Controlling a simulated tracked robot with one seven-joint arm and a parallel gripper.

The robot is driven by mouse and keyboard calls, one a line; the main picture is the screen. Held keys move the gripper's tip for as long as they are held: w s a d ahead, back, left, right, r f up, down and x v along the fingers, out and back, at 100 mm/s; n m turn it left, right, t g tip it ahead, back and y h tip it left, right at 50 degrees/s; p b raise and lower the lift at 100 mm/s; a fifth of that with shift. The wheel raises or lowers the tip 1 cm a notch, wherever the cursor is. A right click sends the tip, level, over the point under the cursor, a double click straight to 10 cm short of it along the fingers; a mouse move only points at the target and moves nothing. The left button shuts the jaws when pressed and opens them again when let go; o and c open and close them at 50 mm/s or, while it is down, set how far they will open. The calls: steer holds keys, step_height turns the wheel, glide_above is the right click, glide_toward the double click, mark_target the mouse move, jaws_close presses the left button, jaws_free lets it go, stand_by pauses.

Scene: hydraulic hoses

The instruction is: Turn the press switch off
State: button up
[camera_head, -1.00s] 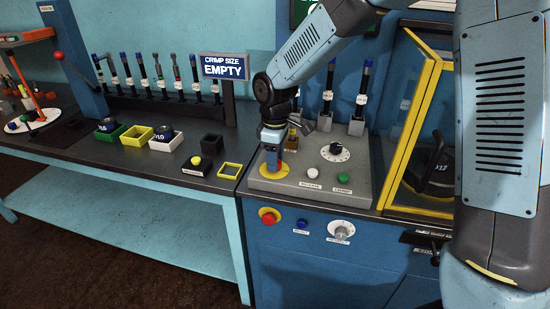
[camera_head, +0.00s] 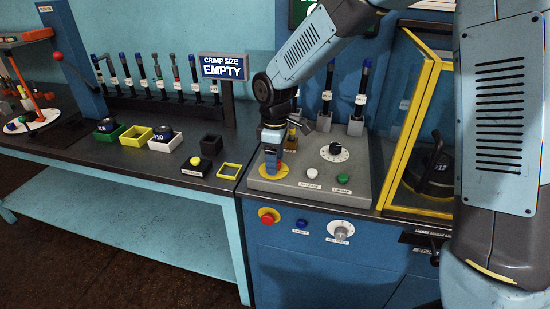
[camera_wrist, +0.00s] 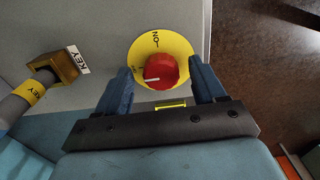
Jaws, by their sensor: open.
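The press switch is a red knob (camera_wrist: 160,72) on a yellow disc (camera_wrist: 178,46) in the wrist view. Its white mark points left, away from the "ON" label at the top of the disc. A second label at the disc's left is too small to read. My gripper (camera_wrist: 159,66) is open, with one blue finger on each side of the knob and gaps between. In the head view my gripper (camera_head: 271,163) is low over the left part of the grey control panel (camera_head: 305,187), and the switch is mostly hidden there.
A brass key block (camera_wrist: 65,65) with a "KEY" label stands beside the switch. A black dial (camera_head: 336,148), a white button (camera_head: 312,173) and a green button (camera_head: 343,178) share the panel. A yellow-framed guard (camera_head: 409,120) stands to the right.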

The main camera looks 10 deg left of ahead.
step_height(320, 180, up, 14)
steer(key=shift+f, duration=0.15)
stand_by(0.6)
